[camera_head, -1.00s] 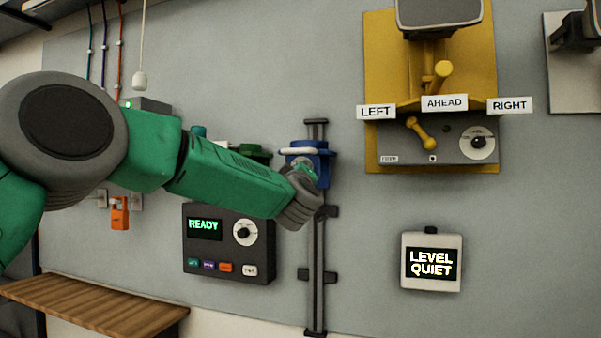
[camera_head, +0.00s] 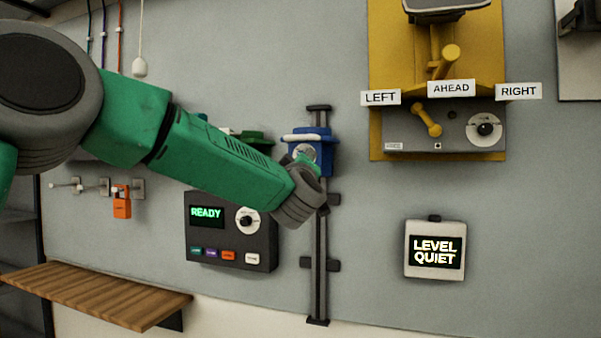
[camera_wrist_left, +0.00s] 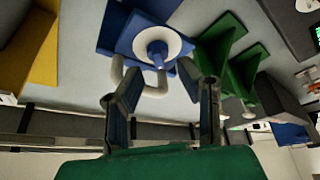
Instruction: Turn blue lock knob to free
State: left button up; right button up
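The blue lock (camera_head: 322,140) is mounted on a dark vertical rail on the wall. In the left wrist view its blue body (camera_wrist_left: 138,32) carries a round white dial with a blue knob (camera_wrist_left: 158,50) at its middle. A pale shackle-like loop (camera_wrist_left: 155,88) shows below the dial. My left gripper (camera_wrist_left: 160,88) is open, with its two fingers apart below the knob in that picture and nothing visibly gripped. In the head view the left gripper (camera_head: 308,165) is just below and in front of the blue lock, its fingers partly hidden. My right gripper is in neither view.
Green brackets (camera_head: 254,138) sit left of the blue lock. A dark READY panel (camera_head: 230,230) is below my left forearm. A yellow unit (camera_head: 384,60) with levers and a LEVEL QUIET display (camera_head: 435,250) are at right. A wooden shelf (camera_head: 95,293) is lower left.

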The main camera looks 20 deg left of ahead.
pick_arm(q)
jog(key=v, duration=0.7)
jog(key=shift+s, duration=0.4)
jog(key=shift+d, duration=0.15)
jog(key=s+f+m+g+h+b, duration=0.2)
jog(key=f+m+g, duration=0.15)
jog(key=f, duration=1.55)
jog(key=s+f+m+g+h+b, duration=0.2)
jog(key=f+m+g+h, duration=0.15)
jog(key=f, duration=1.55)
jog(key=s+a+f+m+g+b, duration=0.1)
jog(key=s+f+m+g, duration=0.1)
jog(key=s+f, duration=0.7)
jog(key=s+a+f+m+g+b, duration=0.1)
jog(key=s+a+f+g, duration=0.3)
jog(key=f, duration=0.8)
jog(key=s+a+f+m+g+b, duration=0.1)
jog(key=s+f+g, duration=0.1)
jog(key=s+f, duration=0.3)
jog(key=s+a+f+m+g+b, duration=0.1)
jog(key=s+f, duration=0.3)
jog(key=s, duration=1)
jog(key=s+a+f+m+g+b, duration=0.1)
jog(key=s+f+g, duration=0.2)
jog(key=s, duration=0.7)
notch_tip(320, 180, down, 3)
jog(key=shift+a+r+g, duration=0.2)
jog(key=shift+a+g, duration=0.15)
jog(key=shift+g, duration=0.05)
